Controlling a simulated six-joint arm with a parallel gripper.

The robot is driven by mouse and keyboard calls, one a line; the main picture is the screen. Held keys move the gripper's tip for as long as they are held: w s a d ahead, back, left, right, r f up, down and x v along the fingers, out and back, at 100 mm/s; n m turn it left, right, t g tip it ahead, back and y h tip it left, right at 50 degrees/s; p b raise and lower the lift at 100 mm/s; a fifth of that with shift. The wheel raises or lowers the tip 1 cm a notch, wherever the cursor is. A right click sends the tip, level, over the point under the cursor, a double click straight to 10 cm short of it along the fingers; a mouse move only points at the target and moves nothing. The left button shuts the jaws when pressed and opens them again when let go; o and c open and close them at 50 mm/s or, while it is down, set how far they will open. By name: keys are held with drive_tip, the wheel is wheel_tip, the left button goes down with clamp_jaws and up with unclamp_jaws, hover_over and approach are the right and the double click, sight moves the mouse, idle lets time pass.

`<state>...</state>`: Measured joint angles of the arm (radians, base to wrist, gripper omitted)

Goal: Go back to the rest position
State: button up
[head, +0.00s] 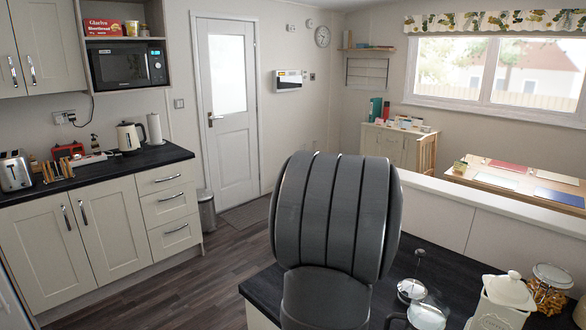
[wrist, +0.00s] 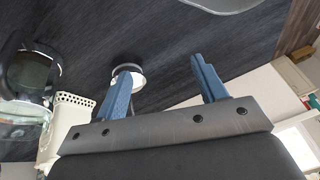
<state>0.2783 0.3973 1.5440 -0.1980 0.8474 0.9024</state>
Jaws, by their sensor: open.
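My gripper (wrist: 162,70) shows in the wrist view with its two blue fingers apart. The space between them is empty, with the dark worktop (wrist: 150,30) behind. A round white-rimmed item (wrist: 128,70) on the worktop shows partly behind the left finger; I cannot tell whether they touch. In the head view my dark grey arm stands in the middle and hides part of the worktop and low wall behind it. The gripper itself does not show there.
A low wall (head: 430,205) runs behind. The floor (head: 190,275) to the left is clear.

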drive_tip(key=shift+s+d+r+m+t+y, duration=0.1)
drive_tip(key=shift+s+d+r+t+y, duration=0.2)
drive_tip(key=shift+s+r+t, duration=0.35)
drive_tip(key=shift+s+d+r+m+t+y, duration=0.1)
drive_tip(key=shift+s+d+r+t+y, duration=0.35)
drive_tip(key=shift+r, duration=0.3)
drive_tip(key=shift+s+d+r+m+t+y, duration=0.1)
drive_tip(key=shift+s+d+r+t+y, duration=0.1)
drive_tip(key=shift+s+r+t, duration=0.35)
drive_tip(key=shift+w+r, duration=0.15)
drive_tip(key=shift+r, duration=0.05)
